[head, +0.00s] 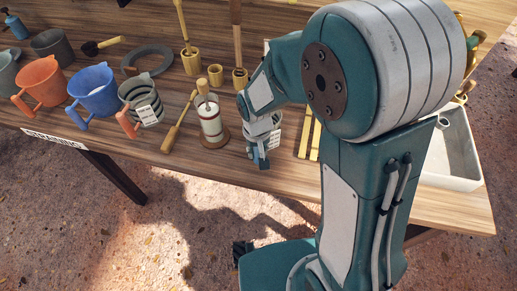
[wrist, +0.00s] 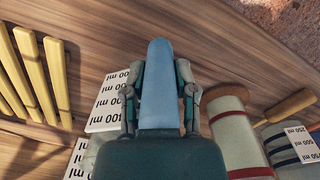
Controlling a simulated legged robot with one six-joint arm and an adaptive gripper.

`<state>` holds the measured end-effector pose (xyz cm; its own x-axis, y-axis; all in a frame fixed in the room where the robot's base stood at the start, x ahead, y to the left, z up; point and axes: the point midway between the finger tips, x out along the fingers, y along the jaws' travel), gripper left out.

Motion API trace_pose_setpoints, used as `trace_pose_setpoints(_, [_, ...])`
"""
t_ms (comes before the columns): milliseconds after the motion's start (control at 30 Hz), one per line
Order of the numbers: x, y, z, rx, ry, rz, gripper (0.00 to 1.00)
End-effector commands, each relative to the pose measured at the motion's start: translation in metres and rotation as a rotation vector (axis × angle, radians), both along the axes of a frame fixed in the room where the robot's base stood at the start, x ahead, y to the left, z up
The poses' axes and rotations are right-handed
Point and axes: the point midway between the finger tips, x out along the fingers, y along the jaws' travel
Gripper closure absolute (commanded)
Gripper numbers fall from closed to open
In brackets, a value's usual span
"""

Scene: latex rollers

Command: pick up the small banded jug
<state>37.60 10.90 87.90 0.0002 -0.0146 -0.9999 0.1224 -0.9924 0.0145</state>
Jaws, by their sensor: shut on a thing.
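The small banded jug (head: 263,124), pale with grey bands and a white measure label, stands near the table's front edge in the head view, partly hidden by my gripper (head: 259,153). In the wrist view its labelled side (wrist: 107,102) shows left of and behind my gripper (wrist: 160,92). A light blue bar, which looks like the jug's handle (wrist: 158,75), lies between the two fingers. My gripper is shut on it. Much of the jug is hidden by the wrist. I cannot tell whether its base touches the table.
A white roller (head: 211,122) on a round wooden base stands just left of the jug. Yellow sticks (head: 309,138) lie to its right. Further left are a larger banded jug (head: 148,108), a blue jug (head: 96,92) and an orange jug (head: 43,82). A pale tray (head: 455,160) is at right.

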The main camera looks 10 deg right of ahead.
Motion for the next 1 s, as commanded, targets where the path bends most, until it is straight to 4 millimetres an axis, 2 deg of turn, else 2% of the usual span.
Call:
trace_pose_setpoints(133, [0.001, 0.0, 0.026, 0.003, -0.008, 0.0, 1.0])
trace_pose_setpoints(500, [-0.052, -0.013, 0.086, 0.003, -0.007, 0.0, 1.0])
trace_pose_setpoints(800, [-0.106, -0.027, 0.109, 0.002, -0.006, 0.001, 1.0])
trace_pose_setpoints(1000, [-0.128, -0.032, 0.118, 0.001, -0.003, 0.0, 1.0])
